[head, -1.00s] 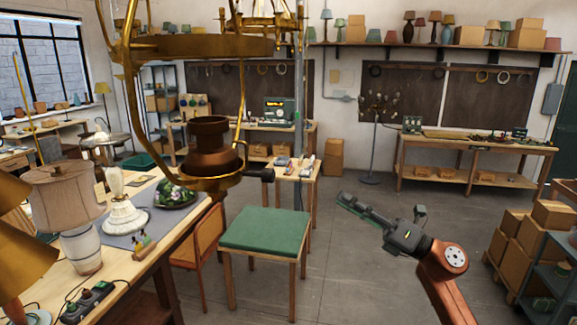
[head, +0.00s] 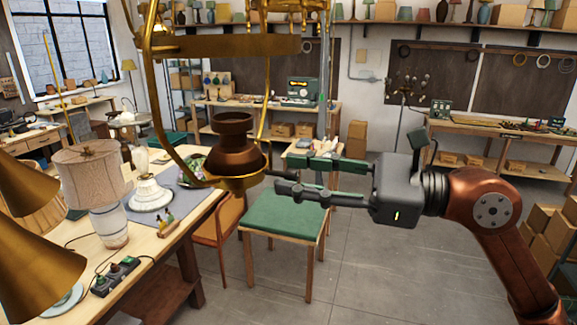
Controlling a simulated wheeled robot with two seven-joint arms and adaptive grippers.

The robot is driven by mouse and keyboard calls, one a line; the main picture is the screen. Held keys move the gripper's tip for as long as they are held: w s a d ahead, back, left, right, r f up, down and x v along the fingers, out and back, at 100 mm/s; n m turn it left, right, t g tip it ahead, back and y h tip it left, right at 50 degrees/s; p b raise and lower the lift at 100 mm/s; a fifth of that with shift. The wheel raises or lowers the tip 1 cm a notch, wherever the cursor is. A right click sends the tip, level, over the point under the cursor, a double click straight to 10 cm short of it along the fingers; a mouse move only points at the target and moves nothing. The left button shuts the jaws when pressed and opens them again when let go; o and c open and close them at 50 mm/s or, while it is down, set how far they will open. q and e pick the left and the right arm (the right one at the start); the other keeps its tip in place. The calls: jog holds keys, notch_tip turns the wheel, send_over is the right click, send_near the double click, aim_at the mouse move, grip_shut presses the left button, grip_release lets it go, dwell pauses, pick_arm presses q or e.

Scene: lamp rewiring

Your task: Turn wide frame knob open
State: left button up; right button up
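The brass lamp frame (head: 158,110) hangs at the left centre, with a brass ring (head: 240,182) low on it. A brown stepped cup (head: 234,150) sits in the ring. A small dark knob (head: 272,173) sticks out from the ring's right side. My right gripper (head: 284,174) comes in from the right, its two dark fingers apart, one above and one below the knob's level. The fingertips are close to the knob. I cannot tell whether they touch it, and part of its end is hard to make out against the fingers. My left gripper is not in view.
A green-topped stool (head: 285,222) stands below the gripper. A workbench (head: 150,243) at the left carries a shaded table lamp (head: 95,185) and a power strip (head: 115,275). Brass cone shades (head: 35,270) fill the lower left. Open floor (head: 390,270) lies below my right arm.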

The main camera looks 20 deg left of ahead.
jog(key=shift+a, duration=0.65)
jog(key=shift+c, duration=0.7)
